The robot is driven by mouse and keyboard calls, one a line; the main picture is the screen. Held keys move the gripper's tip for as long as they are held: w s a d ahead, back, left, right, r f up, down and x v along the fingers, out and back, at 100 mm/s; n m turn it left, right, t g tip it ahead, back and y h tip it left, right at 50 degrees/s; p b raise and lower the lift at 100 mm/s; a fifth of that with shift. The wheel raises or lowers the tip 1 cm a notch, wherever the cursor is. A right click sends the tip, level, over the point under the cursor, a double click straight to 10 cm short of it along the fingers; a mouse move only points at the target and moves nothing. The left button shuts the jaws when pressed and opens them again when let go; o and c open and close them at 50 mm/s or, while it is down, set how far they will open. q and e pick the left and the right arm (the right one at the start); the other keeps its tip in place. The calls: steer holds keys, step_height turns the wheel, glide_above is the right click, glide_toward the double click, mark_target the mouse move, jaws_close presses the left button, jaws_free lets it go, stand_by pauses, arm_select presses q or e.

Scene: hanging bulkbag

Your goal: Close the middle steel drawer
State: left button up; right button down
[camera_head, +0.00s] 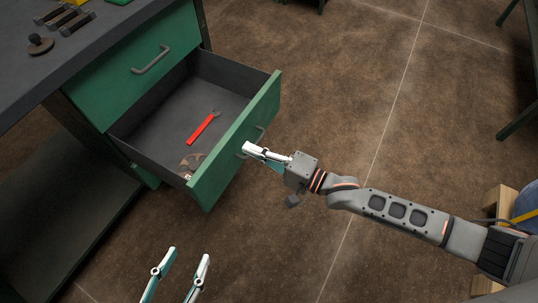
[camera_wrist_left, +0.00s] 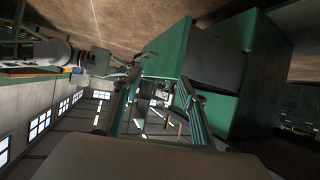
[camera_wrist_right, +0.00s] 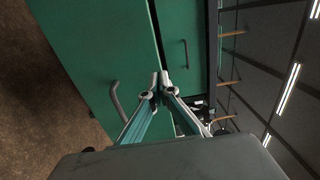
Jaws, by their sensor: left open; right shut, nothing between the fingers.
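The middle steel drawer (camera_head: 240,142) has a green front and stands pulled out of the green cabinet. A red wrench (camera_head: 204,127) and another small tool (camera_head: 192,162) lie inside it. My right gripper (camera_head: 247,149) is shut and empty at the outer face of the drawer front, by its handle (camera_head: 262,133); I cannot tell whether it touches. In the right wrist view the shut fingertips (camera_wrist_right: 159,82) are in front of green panels, beside a grey handle (camera_wrist_right: 117,100). My left gripper (camera_head: 188,253) is open and empty, low in the head view, apart from the drawer.
Above the open drawer is a shut green drawer (camera_head: 150,65) with a grey handle. The dark bench top (camera_head: 60,65) holds several tools. A lower shelf (camera_head: 60,210) lies at left. The brown floor (camera_head: 330,80) beyond the drawer front is clear. Wooden pieces (camera_head: 497,203) stand at far right.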

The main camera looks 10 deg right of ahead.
mark_target(230, 139)
steer(key=x, duration=0.2)
steer(key=shift+w+a+f+b, duration=0.15)
steer(key=shift+a+b, duration=0.1)
steer(key=shift+b, duration=0.05)
steer(key=shift+w+a, duration=0.3)
arm_select(q)
steer(key=shift+w+d+r+t, duration=0.15)
steer(key=shift+w+d+r, duration=0.1)
steer(key=shift+r, duration=0.2)
steer(key=shift+w+d+r+t, duration=0.15)
steer(key=shift+w+d+r, duration=0.1)
steer(key=shift+r, duration=0.15)
arm_select(e)
steer(key=shift+w+a, duration=0.25)
steer(key=shift+r, duration=0.2)
arm_select(q)
steer(key=shift+s+f+n, duration=0.1)
steer(key=shift+n, duration=0.2)
